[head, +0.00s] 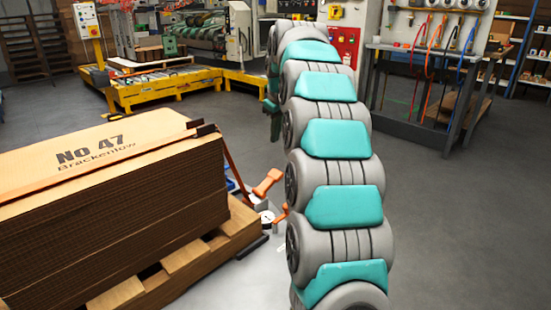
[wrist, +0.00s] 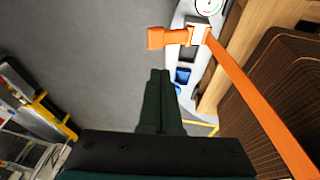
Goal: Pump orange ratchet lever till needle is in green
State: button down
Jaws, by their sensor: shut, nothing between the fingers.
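The orange ratchet lever (head: 268,183) sticks out beside the strapped cardboard stack in the head view. In the wrist view the lever (wrist: 170,38) lies just beyond my fingertips, with a visible gap. A round white gauge (head: 267,217) sits below the lever in the head view, and part of it shows at the top edge of the wrist view (wrist: 208,6). Its needle is too small to read against any green zone. My gripper (wrist: 160,72) is shut and empty, with its dark fingers together. In the head view my arm hides much of the gripper.
The cardboard stack (head: 90,200) rests on a wooden pallet (head: 185,262) at left, with an orange strap (wrist: 262,100) running from the ratchet. Yellow-framed machinery (head: 165,92) stands behind, and a workbench (head: 425,95) stands at back right. Grey floor on the right is clear.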

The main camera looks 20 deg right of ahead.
send_near(275, 173)
jog(key=x, duration=0.5)
jog(key=shift+w+a, duration=0.15)
jog(key=shift+a, duration=0.05)
jog(key=shift+w+d+f, duration=0.1)
jog(key=shift+d+f, duration=0.15)
jog(key=shift+f, duration=0.3)
